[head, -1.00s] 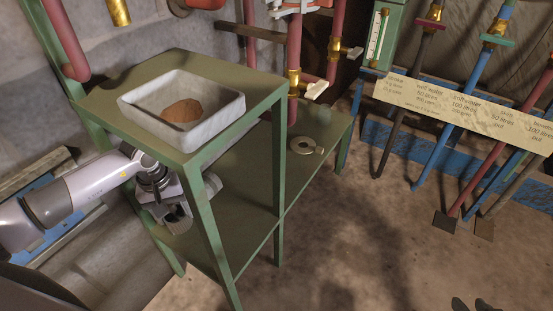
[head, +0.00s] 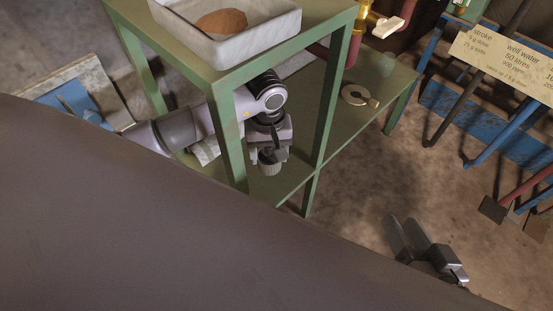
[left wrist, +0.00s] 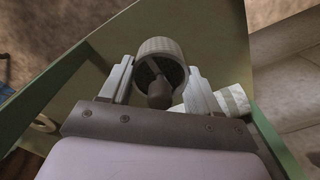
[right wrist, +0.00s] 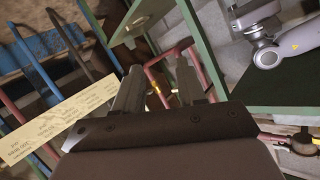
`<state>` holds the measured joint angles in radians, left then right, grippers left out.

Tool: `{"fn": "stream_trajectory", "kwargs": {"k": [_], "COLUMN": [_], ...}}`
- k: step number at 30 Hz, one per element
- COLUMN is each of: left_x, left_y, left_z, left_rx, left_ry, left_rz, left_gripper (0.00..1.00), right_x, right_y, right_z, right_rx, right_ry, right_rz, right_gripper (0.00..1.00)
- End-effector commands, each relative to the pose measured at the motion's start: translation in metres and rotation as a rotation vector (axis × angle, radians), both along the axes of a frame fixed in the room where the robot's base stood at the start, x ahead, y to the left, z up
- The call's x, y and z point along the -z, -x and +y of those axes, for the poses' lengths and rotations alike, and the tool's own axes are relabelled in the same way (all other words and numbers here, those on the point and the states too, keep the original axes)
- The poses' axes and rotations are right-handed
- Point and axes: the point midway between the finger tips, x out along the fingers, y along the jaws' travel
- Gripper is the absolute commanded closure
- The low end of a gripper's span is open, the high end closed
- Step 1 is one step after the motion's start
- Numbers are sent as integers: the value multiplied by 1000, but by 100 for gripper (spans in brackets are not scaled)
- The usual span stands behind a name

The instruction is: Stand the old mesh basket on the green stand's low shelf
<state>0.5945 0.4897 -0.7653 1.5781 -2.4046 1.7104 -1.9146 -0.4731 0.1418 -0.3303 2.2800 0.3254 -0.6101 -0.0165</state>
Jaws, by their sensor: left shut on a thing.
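The mesh basket (head: 268,168) is a small grey ribbed cup. My left gripper (head: 268,150) is shut on it, between the legs of the green stand (head: 228,130) and under its top. The low shelf (head: 290,178) lies beneath; I cannot tell whether the basket touches it. In the left wrist view the basket (left wrist: 160,46) sits between the two fingers, its dark opening partly facing the camera and a dark rounded knob showing in it. My right gripper (head: 420,240) is open and empty, out over the floor; its parted fingers show in the right wrist view (right wrist: 155,88).
A stone tray (head: 285,32) with a brown heap stands on the stand's top. Pipes and a lettered board (head: 500,62) stand to the right.

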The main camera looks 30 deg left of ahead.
Motion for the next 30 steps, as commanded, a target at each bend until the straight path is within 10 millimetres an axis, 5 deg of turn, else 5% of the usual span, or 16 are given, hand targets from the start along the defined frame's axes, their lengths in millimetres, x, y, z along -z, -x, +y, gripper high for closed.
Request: {"fn": "stream_trajectory", "kwargs": {"k": [13,25,26,27,30], "left_x": [54,60,59,59,59], "left_y": [0,-1,0,0,0], "left_z": [-1,1,0,0,0], "left_rx": [1,2,2,2,2], "left_ry": [3,-1,0,0,0], "left_rz": [1,-3,-2,-1,-1], "left_gripper": [70,70,32,19,13], "right_x": [6,6,5,4,2], "right_y": [1,1,1,1,1], "right_z": [-8,-10,-11,-10,-11], "right_rx": [12,18,19,19,20], "right_ry": [36,54,57,55,53], "right_rz": [-65,-83,-86,-86,-90], "right_gripper": [60,60,60,60,60]}}
